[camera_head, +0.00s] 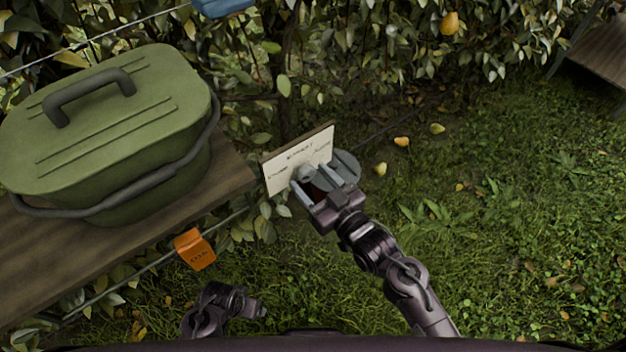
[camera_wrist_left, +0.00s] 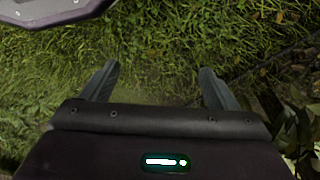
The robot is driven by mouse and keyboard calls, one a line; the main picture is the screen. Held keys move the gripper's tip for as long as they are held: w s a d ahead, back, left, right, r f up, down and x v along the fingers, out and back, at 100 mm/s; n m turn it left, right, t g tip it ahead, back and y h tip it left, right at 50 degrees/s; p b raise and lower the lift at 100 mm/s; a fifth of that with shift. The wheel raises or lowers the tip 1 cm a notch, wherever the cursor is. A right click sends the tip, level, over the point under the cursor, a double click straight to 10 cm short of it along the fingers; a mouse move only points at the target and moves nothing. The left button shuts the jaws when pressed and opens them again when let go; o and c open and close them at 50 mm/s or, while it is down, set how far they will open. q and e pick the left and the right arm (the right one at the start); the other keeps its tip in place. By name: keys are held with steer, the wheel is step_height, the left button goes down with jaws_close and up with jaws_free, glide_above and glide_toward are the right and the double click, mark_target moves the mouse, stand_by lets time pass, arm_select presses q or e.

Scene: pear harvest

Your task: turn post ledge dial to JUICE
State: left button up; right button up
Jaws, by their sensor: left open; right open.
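A cream dial board (camera_head: 283,171) with a wooden edge stands at the post ledge. It bears small dark words at top, left and right, too small to read surely. A grey dial knob (camera_head: 305,173) sits low on its face; its pointing direction is unclear. My right gripper (camera_head: 316,178) is open at the board, its fingers near the knob's sides; I cannot tell whether they touch it. My left gripper (camera_head: 252,308) is low at the bottom left. In the left wrist view its open, empty fingers (camera_wrist_left: 158,86) are over grass.
A green lidded bin (camera_head: 130,130) stands on a wooden bench (camera_head: 60,255) at left. An orange tag (camera_head: 195,250) hangs by a wire below it. Pears (camera_head: 380,169) lie on open grass at right; hedge fills the back.

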steer(key=shift+w+a, duration=0.1)
arm_select(q)
steer(key=shift+r, duration=0.1)
arm_select(e)
steer(key=c, duration=1)
